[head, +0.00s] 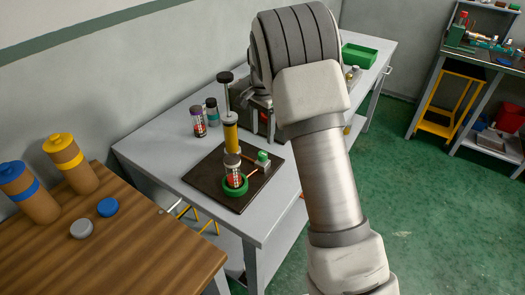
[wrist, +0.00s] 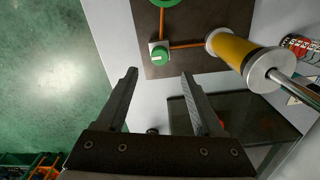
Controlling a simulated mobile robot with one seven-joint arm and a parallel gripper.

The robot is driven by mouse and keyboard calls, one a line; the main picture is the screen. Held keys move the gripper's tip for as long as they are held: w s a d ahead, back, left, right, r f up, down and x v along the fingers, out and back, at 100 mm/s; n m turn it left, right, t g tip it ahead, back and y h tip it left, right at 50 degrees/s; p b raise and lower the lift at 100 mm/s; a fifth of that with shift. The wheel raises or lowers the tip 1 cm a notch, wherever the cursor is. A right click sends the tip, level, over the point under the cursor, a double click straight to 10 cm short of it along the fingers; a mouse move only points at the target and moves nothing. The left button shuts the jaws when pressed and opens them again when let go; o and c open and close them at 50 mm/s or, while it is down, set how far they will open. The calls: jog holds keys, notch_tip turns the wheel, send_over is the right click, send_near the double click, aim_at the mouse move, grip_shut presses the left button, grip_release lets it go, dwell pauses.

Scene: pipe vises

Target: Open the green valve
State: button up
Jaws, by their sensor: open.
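The green valve (wrist: 160,54) is a round green knob on a small pale block, with orange pipes running into it. It sits on a dark square plate (wrist: 188,63) and also shows in the head view as a green cap (head: 262,155). My gripper (wrist: 159,74) is open and empty. In the wrist view its two fingers point toward the valve, which appears just beyond and between the fingertips. No contact shows. In the head view my arm hides most of the gripper.
A yellow cylinder pump with a rod (head: 231,135) stands on the plate beside the valve. A green ring (head: 235,186) holds a small canister. Two more canisters (head: 198,121) stand behind on the grey table (head: 165,150). A wooden table (head: 130,250) with bottles is at left.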

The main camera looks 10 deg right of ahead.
aim_at(262, 154)
notch_tip(262, 154, down, 8)
jog(key=shift+c, duration=0.3)
grip_shut()
dwell(0.3)
